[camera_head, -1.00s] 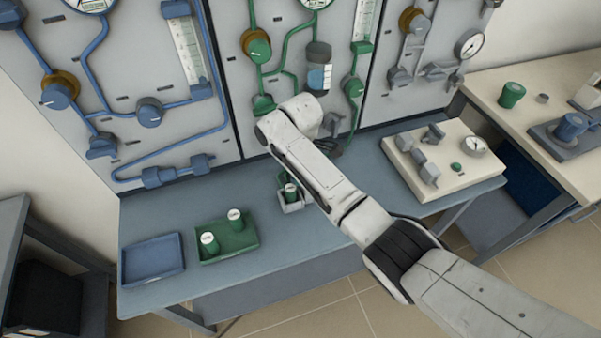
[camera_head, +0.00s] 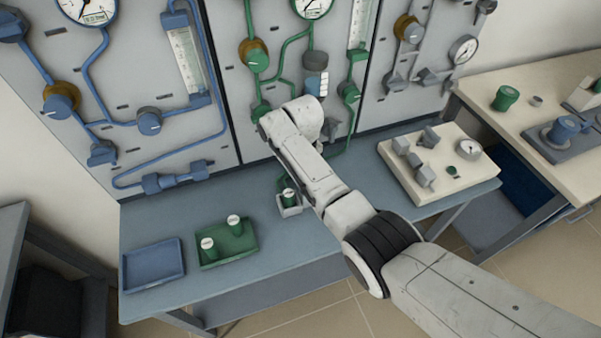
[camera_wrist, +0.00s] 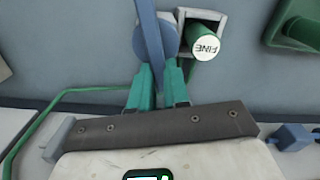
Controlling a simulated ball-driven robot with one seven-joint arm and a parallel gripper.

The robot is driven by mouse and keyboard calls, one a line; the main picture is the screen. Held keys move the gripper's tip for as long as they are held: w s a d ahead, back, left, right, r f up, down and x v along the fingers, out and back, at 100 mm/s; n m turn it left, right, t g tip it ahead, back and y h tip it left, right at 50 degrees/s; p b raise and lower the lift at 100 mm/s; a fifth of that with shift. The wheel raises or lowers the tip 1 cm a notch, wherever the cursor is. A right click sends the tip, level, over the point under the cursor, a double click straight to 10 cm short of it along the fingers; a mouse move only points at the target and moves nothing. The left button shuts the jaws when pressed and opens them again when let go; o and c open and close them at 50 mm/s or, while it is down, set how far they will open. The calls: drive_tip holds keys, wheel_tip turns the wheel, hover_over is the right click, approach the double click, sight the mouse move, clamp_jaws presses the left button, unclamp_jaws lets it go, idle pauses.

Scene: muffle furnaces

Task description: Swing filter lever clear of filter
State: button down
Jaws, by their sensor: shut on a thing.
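In the wrist view, a green cylinder filter (camera_wrist: 205,47) with a white cap marked "FINE" sits in a light grey square holder (camera_wrist: 184,13). A flat blue-grey lever (camera_wrist: 149,35) runs over a round blue-grey disc (camera_wrist: 170,35) just left of the filter. The lever does not cross the filter's cap in this view. My gripper (camera_wrist: 158,72), with teal fingers, is shut on the lever's near end. In the head view, the filter (camera_head: 289,196) stands in its small holder (camera_head: 291,210) beside my arm. My arm hides most of the gripper and lever there.
On the bench (camera_head: 190,222), a green tray (camera_head: 228,257) holds two green cylinders, left of the filter. A blue tray (camera_head: 153,267) lies empty. A beige valve block (camera_head: 438,165) stands right of my arm. Piped panels (camera_head: 175,110) rise behind.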

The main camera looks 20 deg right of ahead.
drive_tip(key=shift+d+m, duration=0.15)
drive_tip(key=shift+m, duration=0.6)
drive_tip(key=shift+d+m, duration=0.15)
drive_tip(key=shift+m, duration=0.6)
drive_tip(key=c, duration=1.1)
unclamp_jaws()
wheel_tip(320, 180, up, 11)
drive_tip(key=shift+f, duration=0.1)
